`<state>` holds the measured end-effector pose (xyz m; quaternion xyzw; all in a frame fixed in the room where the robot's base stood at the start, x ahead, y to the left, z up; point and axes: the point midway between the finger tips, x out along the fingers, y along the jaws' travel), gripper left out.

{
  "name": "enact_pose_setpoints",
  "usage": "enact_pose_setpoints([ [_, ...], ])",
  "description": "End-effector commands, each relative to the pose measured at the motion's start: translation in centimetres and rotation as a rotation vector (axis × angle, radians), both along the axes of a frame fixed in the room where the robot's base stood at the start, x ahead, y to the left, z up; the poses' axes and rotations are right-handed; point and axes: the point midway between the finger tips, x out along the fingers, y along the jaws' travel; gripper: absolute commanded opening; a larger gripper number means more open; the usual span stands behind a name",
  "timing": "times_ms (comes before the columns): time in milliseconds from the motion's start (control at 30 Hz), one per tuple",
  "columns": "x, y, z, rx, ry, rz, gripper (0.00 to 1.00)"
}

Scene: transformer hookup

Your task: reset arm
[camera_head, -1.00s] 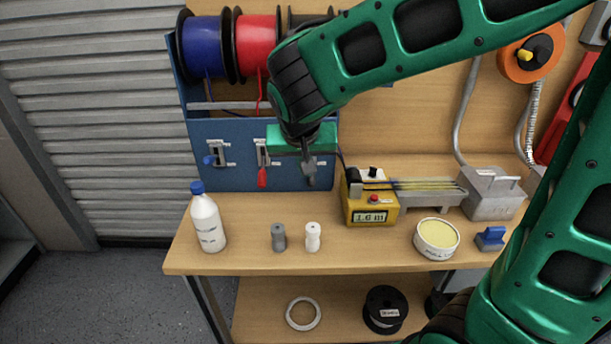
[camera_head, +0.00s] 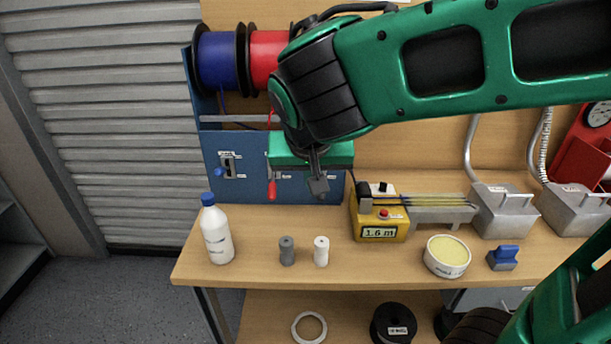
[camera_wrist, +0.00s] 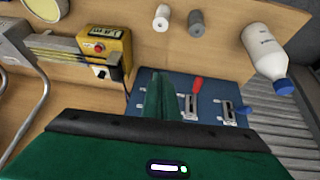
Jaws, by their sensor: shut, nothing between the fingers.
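My gripper (camera_head: 319,187) is at the end of my green arm, in front of the blue panel (camera_head: 240,185) of the wire-spool rack. Its fingers are closed together with nothing held. In the wrist view my gripper (camera_wrist: 160,85) points toward the blue panel (camera_wrist: 205,84), beside a red-handled lever (camera_wrist: 197,85). My arm hides part of the rack and of the red spool (camera_head: 266,58).

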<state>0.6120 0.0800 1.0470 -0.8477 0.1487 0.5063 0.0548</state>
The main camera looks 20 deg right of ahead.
Motion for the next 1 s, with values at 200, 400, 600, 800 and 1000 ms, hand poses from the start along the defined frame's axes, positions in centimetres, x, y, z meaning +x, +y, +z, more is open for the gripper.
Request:
enact_pose_setpoints([
  [200,-0.9,-6.7,-1.0,-0.015,0.079,-0.072,0.0],
  [400,-6.6,-18.0,-3.5,0.029,0.255,-0.187,0.0],
  [600,-14.4,-24.0,-5.9,0.159,0.388,-0.248,0.0],
  [800,-18.8,-25.2,-7.2,0.258,0.435,-0.255,0.0],
  [1000,-19.5,-25.3,-7.4,0.276,0.441,-0.251,0.0],
])
